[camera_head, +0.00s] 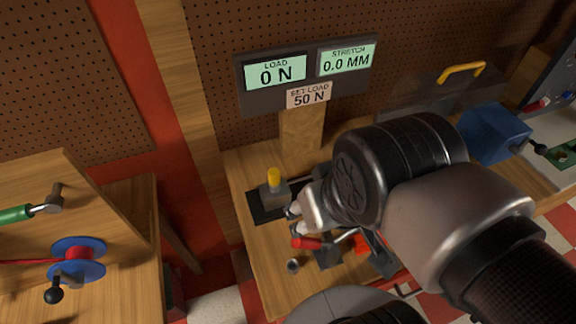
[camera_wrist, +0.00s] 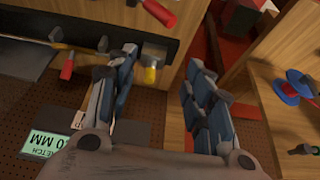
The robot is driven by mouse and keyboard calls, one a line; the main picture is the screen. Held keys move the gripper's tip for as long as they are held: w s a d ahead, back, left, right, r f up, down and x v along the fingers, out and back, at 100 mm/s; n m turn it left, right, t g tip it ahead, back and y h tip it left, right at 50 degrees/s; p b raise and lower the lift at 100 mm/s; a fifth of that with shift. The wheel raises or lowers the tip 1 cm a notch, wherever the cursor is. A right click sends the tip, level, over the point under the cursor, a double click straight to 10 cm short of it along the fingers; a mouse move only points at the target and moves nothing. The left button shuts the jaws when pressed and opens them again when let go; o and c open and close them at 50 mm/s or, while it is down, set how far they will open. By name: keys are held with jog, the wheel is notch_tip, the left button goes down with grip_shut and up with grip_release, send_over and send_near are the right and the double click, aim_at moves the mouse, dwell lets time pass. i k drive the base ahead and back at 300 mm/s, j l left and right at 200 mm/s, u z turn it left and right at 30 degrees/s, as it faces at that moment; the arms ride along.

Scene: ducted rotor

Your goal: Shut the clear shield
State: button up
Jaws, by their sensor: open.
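A see-through grey panel (camera_head: 425,100) with a yellow handle (camera_head: 462,72) stands at the back of the bench, right of the displays; it looks like the clear shield. Its lower part is hidden behind my arm and a blue block, so I cannot tell its exact angle. In the wrist view a grey panel (camera_wrist: 25,55) at the left edge may be the same shield. My gripper (camera_wrist: 162,62) is open, with nothing between its fingers. In the head view my gripper (camera_head: 305,212) is partly hidden by my wrist, over the bench fixture, left of and apart from the shield.
A yellow-topped post (camera_head: 273,180) stands close to my gripper; it also shows in the wrist view (camera_wrist: 150,73). A red-handled clamp (camera_head: 308,243) is in front. The display board (camera_head: 305,75) reads 0 N and 0.0 MM. A blue block (camera_head: 495,133) stands right of my arm.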

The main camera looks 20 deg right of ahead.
aim_at(480, 66)
jog(key=z, duration=1.65)
